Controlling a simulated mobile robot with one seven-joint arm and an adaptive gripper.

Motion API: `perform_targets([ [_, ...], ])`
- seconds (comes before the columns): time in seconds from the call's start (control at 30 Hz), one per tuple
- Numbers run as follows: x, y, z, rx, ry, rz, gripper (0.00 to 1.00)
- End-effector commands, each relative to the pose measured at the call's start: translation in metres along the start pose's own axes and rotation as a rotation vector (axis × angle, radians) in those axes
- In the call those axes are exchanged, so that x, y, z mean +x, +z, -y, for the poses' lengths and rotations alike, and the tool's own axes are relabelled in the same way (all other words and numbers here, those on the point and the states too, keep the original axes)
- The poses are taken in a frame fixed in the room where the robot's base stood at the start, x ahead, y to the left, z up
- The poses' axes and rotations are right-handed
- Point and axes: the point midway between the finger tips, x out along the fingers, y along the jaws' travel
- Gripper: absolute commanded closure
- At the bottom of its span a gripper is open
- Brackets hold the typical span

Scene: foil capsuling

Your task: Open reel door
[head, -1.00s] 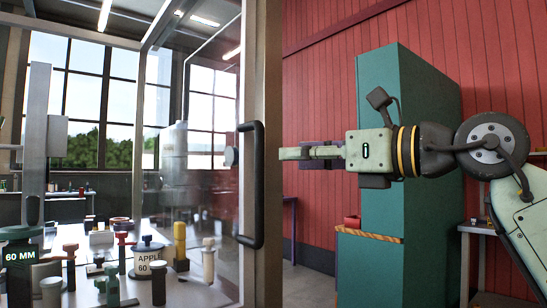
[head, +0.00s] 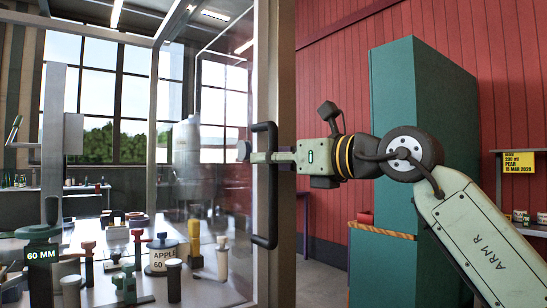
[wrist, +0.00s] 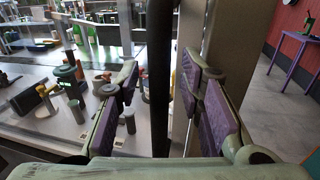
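The reel door shows in the head view as a clear panel (head: 222,150) beside a pale upright frame (head: 273,60), with a long black vertical handle (head: 264,215). My gripper (head: 262,157) reaches in from the right at the handle's middle. In the wrist view the black handle (wrist: 158,100) stands upright between the two purple-padded fingers of my gripper (wrist: 160,78). The fingers are apart, with a visible gap on each side of the handle. The fingertips are partly hidden by the handle in the head view.
Behind the clear panel, a bench (head: 200,290) carries several pegs, spools and a "60 MM" labelled green piece (head: 40,254). A tall teal cabinet (head: 420,80) stands behind my arm. A purple table (wrist: 290,47) stands at right in the wrist view; floor there is clear.

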Motion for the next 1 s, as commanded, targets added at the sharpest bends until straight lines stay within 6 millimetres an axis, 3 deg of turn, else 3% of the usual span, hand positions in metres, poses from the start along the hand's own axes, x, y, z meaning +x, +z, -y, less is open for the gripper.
perform_targets([
  [0.13, -0.0001, -0.0001, 0.0000, 0.000, 0.000, 0.000, 0.67],
  [0.63, -0.0004, -0.0001, 0.0001, 0.000, 0.000, 0.000, 1.00],
  [1.0, -0.0004, -0.0001, 0.0002, 0.000, 0.000, 0.000, 1.00],
])
